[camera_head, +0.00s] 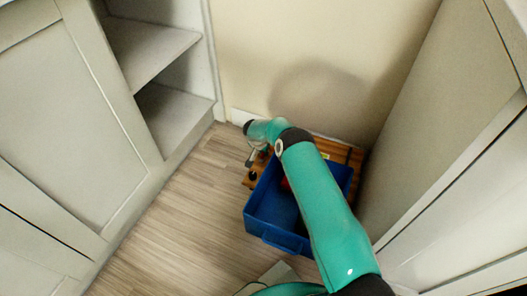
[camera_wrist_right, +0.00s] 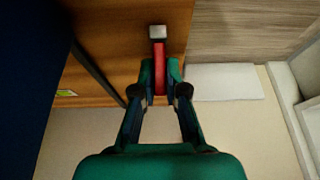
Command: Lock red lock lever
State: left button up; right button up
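The red lock lever (camera_wrist_right: 159,70) shows in the right wrist view, extending from a light grey square mount (camera_wrist_right: 157,33) on an orange-brown wooden surface (camera_wrist_right: 110,30). My right gripper (camera_wrist_right: 160,72) has its two fingertips close on either side of the lever, and they appear shut on it. In the head view my right arm reaches down over the blue bin to the wooden box (camera_head: 345,155). There the gripper (camera_head: 252,158) shows only in part at the box's left side, and the lever cannot be made out clearly. My left gripper is not in view.
A blue bin (camera_head: 270,240) sits by the wooden box; something red inside is mostly hidden by my arm. Grey cabinets (camera_head: 70,120) with open shelves (camera_head: 150,50) stand left, and a panel (camera_head: 450,110) right. A wall is behind. The wood floor (camera_head: 170,220) left of the bin is clear.

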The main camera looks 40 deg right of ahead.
jog(key=shift+s, duration=0.1)
grip_shut()
jog(key=p, duration=0.1)
jog(key=h+p, duration=0.1)
jog(key=p, duration=0.1)
jog(key=shift+s+a+r+t, duration=0.15)
jog(key=shift+a+r+t, duration=0.15)
jog(key=shift+s+a+h+p, duration=0.1)
jog(key=shift+a+h+p, duration=0.1)
jog(key=shift+h+p, duration=0.45)
jog(key=shift+s+a+t+h+p, duration=0.1)
jog(key=shift+a+t+h+p, duration=0.1)
jog(key=shift+t+h+p, duration=0.35)
jog(key=shift+s+a+f+h, duration=0.1)
jog(key=shift+a+h, duration=0.1)
jog(key=shift+h, duration=0.3)
jog(key=shift+s+a+t+h, duration=0.15)
jog(key=shift+a+t+h, duration=0.15)
jog(key=shift+t+h, duration=0.5)
jog(key=o, duration=0.7)
grip_release()
